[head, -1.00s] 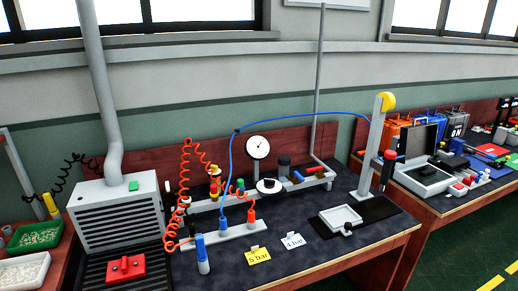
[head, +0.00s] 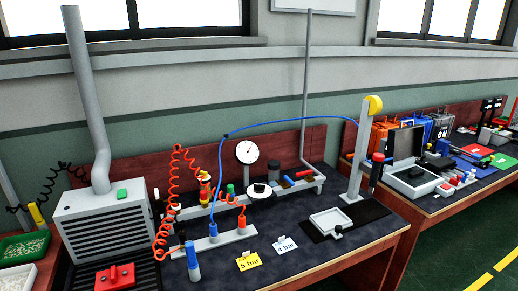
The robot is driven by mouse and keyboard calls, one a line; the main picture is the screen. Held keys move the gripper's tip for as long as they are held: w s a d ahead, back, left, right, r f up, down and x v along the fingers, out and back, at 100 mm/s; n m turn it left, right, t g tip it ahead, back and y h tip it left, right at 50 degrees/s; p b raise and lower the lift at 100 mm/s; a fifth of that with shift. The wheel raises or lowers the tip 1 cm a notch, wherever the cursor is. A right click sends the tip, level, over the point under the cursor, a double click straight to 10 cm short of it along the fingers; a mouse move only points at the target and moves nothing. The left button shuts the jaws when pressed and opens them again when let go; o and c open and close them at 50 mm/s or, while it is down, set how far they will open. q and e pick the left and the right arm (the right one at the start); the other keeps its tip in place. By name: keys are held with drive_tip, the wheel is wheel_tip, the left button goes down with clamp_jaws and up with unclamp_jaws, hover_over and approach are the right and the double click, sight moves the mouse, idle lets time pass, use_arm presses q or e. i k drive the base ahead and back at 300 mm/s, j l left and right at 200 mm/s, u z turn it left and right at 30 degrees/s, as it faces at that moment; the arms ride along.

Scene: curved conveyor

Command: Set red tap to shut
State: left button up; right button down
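A grey pipe rail (head: 272,193) runs along the back of the dark workbench (head: 230,258). Near its right end sits a small red handle (head: 304,174), which looks like the red tap, with a blue handle (head: 287,181) to its left. The red handle is small here, and I cannot tell its exact setting. A white round gauge (head: 247,152) stands behind the rail. A red and yellow fitting (head: 205,186) stands further left with a coiled red hose. Neither of my grippers is in view.
A yellow "5 bar" card (head: 249,261) and a white card (head: 285,245) lie in front. A white tray (head: 331,222) and a grey post (head: 356,150) stand to the right. A blue hose (head: 290,119) arches overhead. A vented grey box (head: 104,225) stands left.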

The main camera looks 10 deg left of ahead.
sight(310, 173)
drive_tip(key=i+l, duration=0.15)
drive_tip(key=i, duration=0.35)
drive_tip(key=i+l+u, duration=0.1)
drive_tip(key=i, duration=0.45)
drive_tip(key=i+l, duration=0.15)
drive_tip(key=i, duration=0.35)
